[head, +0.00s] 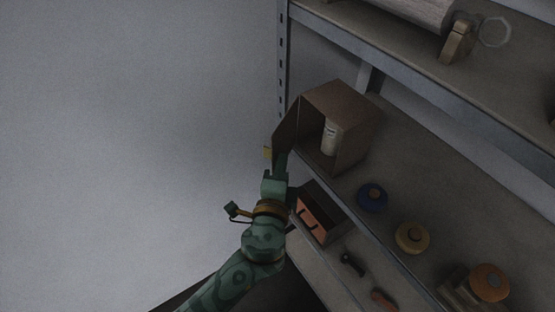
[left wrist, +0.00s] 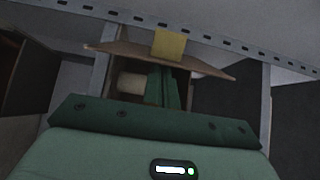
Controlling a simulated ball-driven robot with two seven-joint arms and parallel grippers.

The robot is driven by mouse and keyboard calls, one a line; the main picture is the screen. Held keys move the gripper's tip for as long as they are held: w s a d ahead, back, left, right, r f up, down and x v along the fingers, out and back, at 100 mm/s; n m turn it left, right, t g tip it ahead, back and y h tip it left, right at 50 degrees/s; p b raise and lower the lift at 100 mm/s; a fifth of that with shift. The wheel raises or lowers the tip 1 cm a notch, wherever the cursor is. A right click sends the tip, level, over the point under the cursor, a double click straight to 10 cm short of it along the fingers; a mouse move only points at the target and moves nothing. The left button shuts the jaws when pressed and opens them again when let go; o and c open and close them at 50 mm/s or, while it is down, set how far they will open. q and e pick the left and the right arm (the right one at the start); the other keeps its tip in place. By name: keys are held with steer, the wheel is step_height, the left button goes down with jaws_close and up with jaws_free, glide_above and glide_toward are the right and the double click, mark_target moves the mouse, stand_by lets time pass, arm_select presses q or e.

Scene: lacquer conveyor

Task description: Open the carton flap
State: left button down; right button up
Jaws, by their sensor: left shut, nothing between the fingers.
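The brown carton (head: 350,112) stands on the middle shelf with its opening facing front left. Its flap (head: 286,131) stands swung outward at the left side of the opening, so the inside shows. A yellow tab (head: 267,152) sits on the flap's outer edge. A pale jar (head: 329,138) stands inside the carton. My left gripper (head: 282,160) is shut and empty, close to the flap's lower part; I cannot tell if they touch. In the left wrist view the shut fingers (left wrist: 163,86) point toward the flap (left wrist: 110,48) and the tab (left wrist: 169,44). My right gripper is not in view.
A blue round tin (head: 372,197), a yellow one (head: 412,237) and an orange one (head: 490,282) are right of the carton. An orange-fronted box (head: 318,216) is on the lower shelf. A metal upright (head: 283,65) stands behind the flap. Left is bare wall.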

arm_select(q)
steer(key=shift+s+a+r, duration=0.1)
steer(key=shift+s, duration=0.1)
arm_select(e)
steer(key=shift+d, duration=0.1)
arm_select(q)
steer(key=shift+w, duration=0.1)
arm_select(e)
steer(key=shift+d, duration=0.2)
